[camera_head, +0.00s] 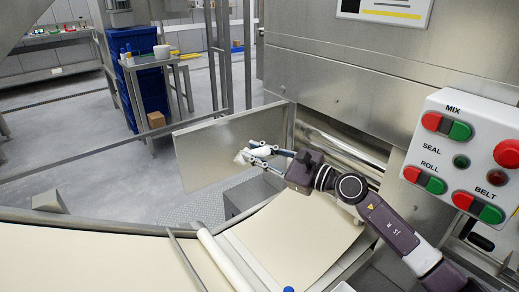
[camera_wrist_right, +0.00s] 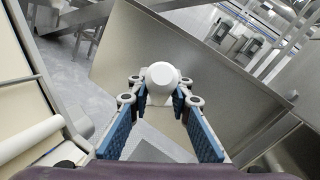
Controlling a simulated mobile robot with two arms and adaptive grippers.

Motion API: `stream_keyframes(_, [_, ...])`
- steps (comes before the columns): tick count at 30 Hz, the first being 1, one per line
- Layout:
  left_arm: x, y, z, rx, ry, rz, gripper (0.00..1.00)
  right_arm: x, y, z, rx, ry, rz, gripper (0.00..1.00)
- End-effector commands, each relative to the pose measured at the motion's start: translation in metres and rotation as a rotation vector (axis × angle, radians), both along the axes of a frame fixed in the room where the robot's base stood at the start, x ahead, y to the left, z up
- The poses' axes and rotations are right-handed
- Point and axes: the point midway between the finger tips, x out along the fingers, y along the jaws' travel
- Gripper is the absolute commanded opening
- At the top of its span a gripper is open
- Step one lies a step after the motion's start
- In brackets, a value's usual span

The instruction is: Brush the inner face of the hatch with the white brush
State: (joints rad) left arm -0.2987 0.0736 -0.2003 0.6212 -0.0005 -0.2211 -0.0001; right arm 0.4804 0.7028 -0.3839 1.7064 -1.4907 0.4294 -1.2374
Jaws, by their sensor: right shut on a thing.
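The hatch (camera_head: 205,150) is a flat metal panel that stands open at the side of the machine. Its broad face also fills the middle of the right wrist view (camera_wrist_right: 225,85). My right gripper (camera_head: 262,150) is in front of that face, near its lower right part, shut on the white brush (camera_head: 246,155). In the right wrist view the brush (camera_wrist_right: 161,77) shows as a rounded white end between the fingertips, with the hatch behind it. I cannot tell whether its bristles touch the hatch; they are hidden. My left gripper is not in view.
A control box (camera_head: 462,160) with red and green buttons is at the right. Pasta sheet (camera_head: 305,235) and a pale roller (camera_head: 228,262) lie below my right arm. A small side table (camera_head: 150,62) and a blue cabinet (camera_head: 146,100) stand behind. Open floor lies left of the hatch.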

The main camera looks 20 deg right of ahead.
Motion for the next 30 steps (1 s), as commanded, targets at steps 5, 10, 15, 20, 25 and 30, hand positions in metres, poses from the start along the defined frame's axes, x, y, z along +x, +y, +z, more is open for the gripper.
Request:
stream_keyframes(5, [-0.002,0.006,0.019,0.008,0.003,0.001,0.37,-0.006,0.017,0.006,0.003,0.0,0.003,0.0])
stream_keyframes(10, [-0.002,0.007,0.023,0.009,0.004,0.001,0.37,-0.007,0.024,0.003,0.003,-0.002,0.002,0.0])
stream_keyframes(15, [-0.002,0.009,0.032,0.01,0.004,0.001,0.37,-0.011,0.031,0.005,0.004,0.0,0.004,0.0])
stream_keyframes(20, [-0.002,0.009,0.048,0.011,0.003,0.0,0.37,-0.017,0.044,0.006,0.004,0.0,0.004,0.0])
stream_keyframes(25, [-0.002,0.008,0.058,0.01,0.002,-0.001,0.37,-0.021,0.055,0.005,0.004,-0.001,0.003,0.0])
stream_keyframes(30, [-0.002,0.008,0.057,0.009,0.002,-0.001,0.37,-0.022,0.056,0.002,0.002,-0.003,0.002,0.0])
